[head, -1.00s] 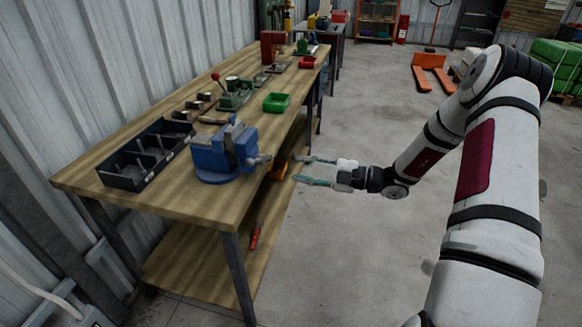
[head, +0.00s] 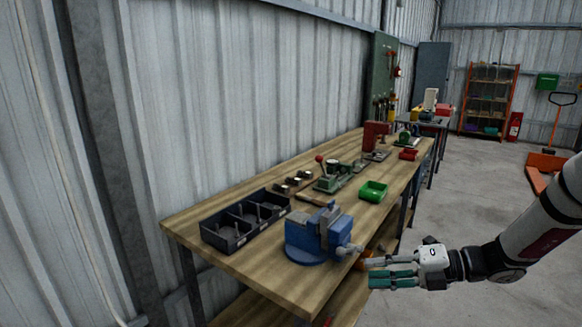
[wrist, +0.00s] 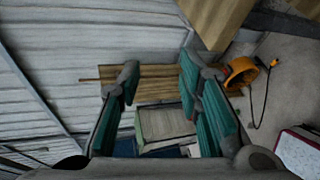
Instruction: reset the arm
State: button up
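My gripper (head: 376,270) is at the right of the bench's front edge in the head view, near the jaw end of a blue vise. Its two teal-padded fingers are spread apart with nothing between them. In the wrist view the fingers of my gripper (wrist: 158,80) also stand apart. A pale flat-topped object (wrist: 165,123) shows beyond them, and I cannot tell how far away it is.
An orange round item (wrist: 238,74) shows in the wrist view. Open floor (head: 450,215) lies right of the bench.

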jog(key=s+a+r+n+g+h, duration=0.2)
jog(key=s+a+r+n+h, duration=0.15)
jog(key=s+n, duration=0.55)
jog(key=s+a+r+n+g+h, duration=0.2)
jog(key=s+r+n+g+h, duration=0.25)
jog(key=n, duration=0.65)
jog(key=s+d+r+n+t+h, duration=0.2)
jog(key=s+r+n+t+h, duration=0.1)
jog(key=s+n, duration=0.4)
jog(key=s+d+r+n+t+h, duration=0.3)
jog(key=s+n, duration=0.3)
jog(key=n, duration=0.5)
jog(key=shift+s, duration=0.4)
jog(key=shift+a+t, duration=0.1)
jog(key=shift+t, duration=0.15)
